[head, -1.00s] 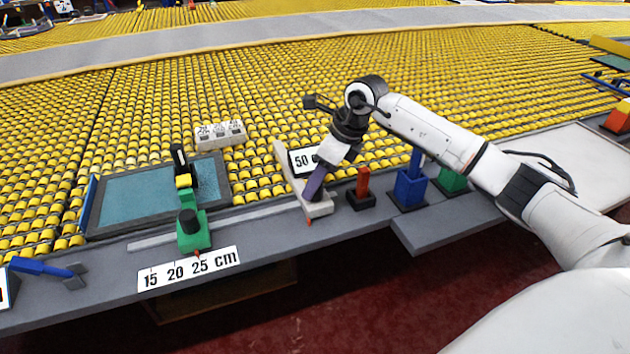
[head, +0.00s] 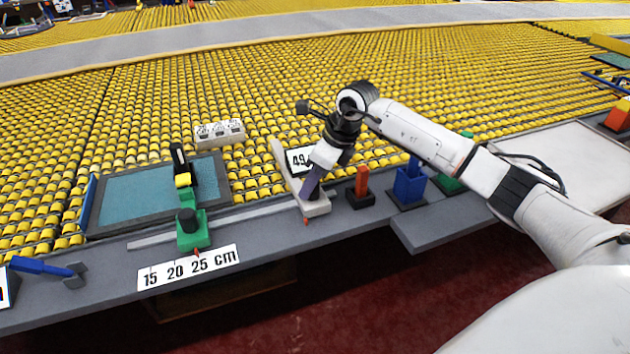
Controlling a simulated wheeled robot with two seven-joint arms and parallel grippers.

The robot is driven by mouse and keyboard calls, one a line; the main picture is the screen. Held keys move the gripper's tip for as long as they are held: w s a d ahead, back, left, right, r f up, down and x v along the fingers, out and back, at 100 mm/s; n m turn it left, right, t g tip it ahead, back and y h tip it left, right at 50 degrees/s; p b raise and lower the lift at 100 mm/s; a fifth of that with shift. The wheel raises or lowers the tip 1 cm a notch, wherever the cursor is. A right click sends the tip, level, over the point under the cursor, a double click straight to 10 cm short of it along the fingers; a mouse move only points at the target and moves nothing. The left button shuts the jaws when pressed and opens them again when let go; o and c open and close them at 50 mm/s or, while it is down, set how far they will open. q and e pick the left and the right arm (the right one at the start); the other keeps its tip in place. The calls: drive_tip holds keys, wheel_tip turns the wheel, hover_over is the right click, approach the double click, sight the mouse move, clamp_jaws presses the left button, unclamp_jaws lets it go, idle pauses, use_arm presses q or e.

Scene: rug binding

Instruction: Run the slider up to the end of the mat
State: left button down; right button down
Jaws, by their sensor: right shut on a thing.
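The slider (head: 316,208) is a pale block with a long upright fence, sitting on the grey rail (head: 255,216) along the front ledge. A small display (head: 298,160) beside it reads 49. My right gripper (head: 311,193) is shut on the slider from above; its fingertips hide the grasped part. The mat (head: 140,197) is teal with a dark border and lies on the yellow rollers to the left. A wide gap of rollers separates the slider's fence from the mat's right edge. My left gripper is not in view.
A red peg (head: 361,184), a blue holder (head: 408,188) and a green block stand right of the slider. The rail between the slider and green block is clear.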

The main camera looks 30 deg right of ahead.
drive_tip(key=w+a, duration=0.1)
drive_tip(key=a, duration=0.3)
drive_tip(key=w+a, duration=0.1)
drive_tip(key=a, duration=0.4)
drive_tip(key=w+a, duration=0.1)
drive_tip(key=a, duration=0.4)
drive_tip(key=shift+w+b, duration=0.15)
drive_tip(key=shift+b, duration=0.25)
drive_tip(key=c, duration=1.4)
unclamp_jaws()
drive_tip(key=shift+d, duration=0.1)
drive_tip(key=shift+o, duration=0.2)
drive_tip(key=shift+r, duration=0.1)
drive_tip(key=v, duration=1)
drive_tip(key=shift+b, duration=0.45)
